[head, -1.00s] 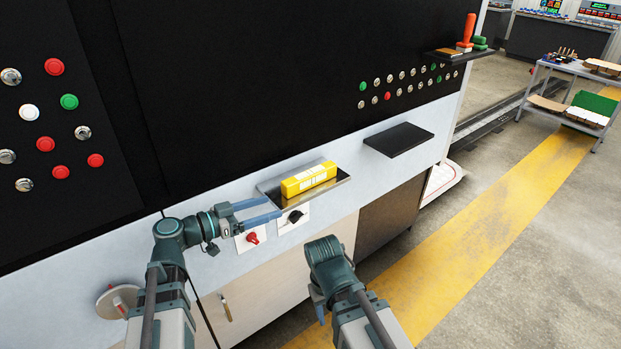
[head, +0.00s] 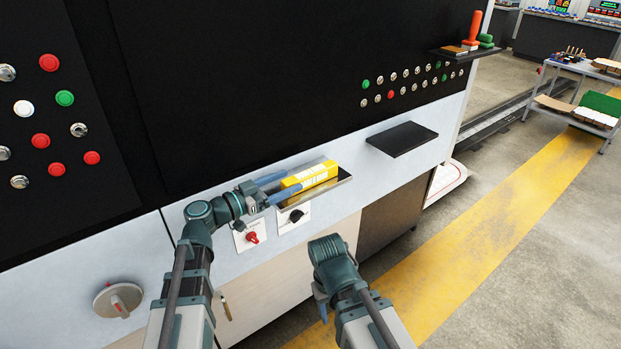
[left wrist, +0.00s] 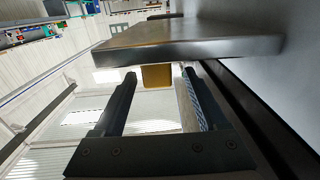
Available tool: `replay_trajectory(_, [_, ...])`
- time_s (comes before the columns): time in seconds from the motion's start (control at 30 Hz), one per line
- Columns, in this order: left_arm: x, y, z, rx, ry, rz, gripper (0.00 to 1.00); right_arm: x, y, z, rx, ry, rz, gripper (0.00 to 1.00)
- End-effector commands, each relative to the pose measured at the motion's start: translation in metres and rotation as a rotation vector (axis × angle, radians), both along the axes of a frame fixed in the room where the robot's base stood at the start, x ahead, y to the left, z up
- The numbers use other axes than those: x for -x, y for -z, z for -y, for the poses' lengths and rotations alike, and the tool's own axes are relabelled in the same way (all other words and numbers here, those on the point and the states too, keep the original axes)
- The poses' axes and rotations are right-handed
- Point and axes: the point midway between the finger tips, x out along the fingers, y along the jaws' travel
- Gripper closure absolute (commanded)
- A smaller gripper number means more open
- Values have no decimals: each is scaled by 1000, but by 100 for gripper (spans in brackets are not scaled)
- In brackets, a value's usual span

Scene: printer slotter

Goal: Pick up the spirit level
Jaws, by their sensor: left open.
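The yellow spirit level (head: 316,174), with white markings, lies on a small metal shelf (head: 342,182) on the machine's front. My left gripper (head: 284,182) is open at the level's left end, with one blue finger on the far side and one on the near side. In the left wrist view, the end of the level (left wrist: 157,77) shows between the spread fingertips (left wrist: 159,74), with a gap on each side. The wrist view's shelf edge (left wrist: 190,48) is close. My right gripper (head: 320,302) hangs low in front of the cabinet, its fingers mostly hidden.
A red knob (head: 251,237) and a black rotary switch (head: 296,215) sit just below the shelf. An empty black shelf (head: 402,138) is to the right. A grey dial (head: 118,300) is at lower left.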

Motion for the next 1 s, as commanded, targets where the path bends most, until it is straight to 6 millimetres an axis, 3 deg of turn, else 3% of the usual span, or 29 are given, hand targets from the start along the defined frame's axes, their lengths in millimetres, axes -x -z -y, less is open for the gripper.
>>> replay_trajectory(0.33, [-5, 0, 8, 0, 1, 0, 25, 0, 0, 0, 0, 0, 0, 50])
replay_trajectory(0.7, [-31, -1, 46, 0, 1, 0, 25, 0, -1, 0, 0, 0, 0, 50])
replay_trajectory(0.9, [-31, -1, 46, 0, 0, 0, 25, 0, -1, 0, 0, 0, 0, 50])
replay_trajectory(1.0, [-31, -1, 46, 0, 0, 0, 41, 0, -1, 0, 0, 0, 0, 50])
